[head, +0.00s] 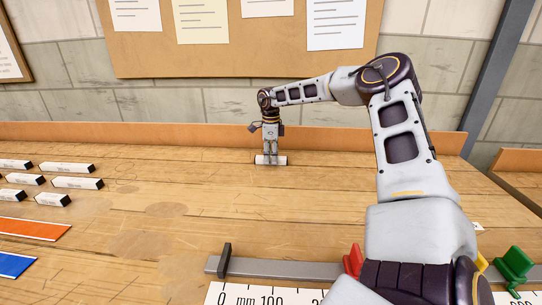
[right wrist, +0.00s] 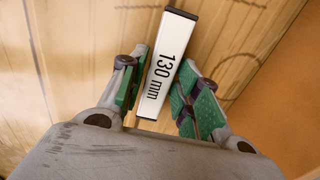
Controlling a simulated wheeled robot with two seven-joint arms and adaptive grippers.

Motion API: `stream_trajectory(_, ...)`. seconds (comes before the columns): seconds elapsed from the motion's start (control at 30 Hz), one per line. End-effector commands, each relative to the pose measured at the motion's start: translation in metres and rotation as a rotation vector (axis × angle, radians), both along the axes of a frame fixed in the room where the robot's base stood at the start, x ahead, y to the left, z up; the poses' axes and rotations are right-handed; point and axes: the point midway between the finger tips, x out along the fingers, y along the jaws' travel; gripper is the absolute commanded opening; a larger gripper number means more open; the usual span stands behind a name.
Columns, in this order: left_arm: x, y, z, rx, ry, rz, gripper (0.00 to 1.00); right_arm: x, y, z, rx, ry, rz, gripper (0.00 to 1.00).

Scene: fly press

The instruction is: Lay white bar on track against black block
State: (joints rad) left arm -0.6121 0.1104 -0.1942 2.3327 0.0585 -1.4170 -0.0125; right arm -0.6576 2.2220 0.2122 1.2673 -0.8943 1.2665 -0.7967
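The white bar (head: 279,160), with black ends, is at the far middle of the wooden table. In the right wrist view it is the bar marked "130 mm" (right wrist: 167,65). My right gripper (head: 270,158) points down over it. Whether the bar touches the table is hard to tell. The grey track (head: 290,268) runs along the near side, with the upright black block (head: 225,261) near its left end. My arm hides part of the track. My left gripper is out of view.
Several similar white bars (head: 78,183) lie at the left, behind an orange strip (head: 32,229) and a blue strip (head: 12,264). A red piece (head: 353,260) and a green piece (head: 514,268) stand along the track. A ruler (head: 250,296) lies before it. The middle table is clear.

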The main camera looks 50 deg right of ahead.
Motion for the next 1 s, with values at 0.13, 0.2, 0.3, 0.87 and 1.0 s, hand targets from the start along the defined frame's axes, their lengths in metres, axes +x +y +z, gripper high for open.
stream_trajectory(0.13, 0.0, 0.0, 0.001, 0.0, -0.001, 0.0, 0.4, 0.0, 0.0, 0.0, 0.0, 0.0, 0.0, 0.47)
stream_trajectory(0.2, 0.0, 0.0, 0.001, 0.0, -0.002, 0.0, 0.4, 0.0, 0.0, 0.0, 0.0, 0.0, 0.0, 0.47)
stream_trajectory(0.3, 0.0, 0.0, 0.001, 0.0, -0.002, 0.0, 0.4, 0.0, 0.0, 0.0, 0.0, 0.0, 0.0, 0.47)
stream_trajectory(0.87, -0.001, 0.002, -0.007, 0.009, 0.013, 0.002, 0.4, 0.001, 0.0, 0.038, -0.001, -0.003, 0.0, 0.47)
stream_trajectory(1.0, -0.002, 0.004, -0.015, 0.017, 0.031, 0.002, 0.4, 0.001, 0.0, 0.059, -0.001, -0.002, 0.0, 0.47)
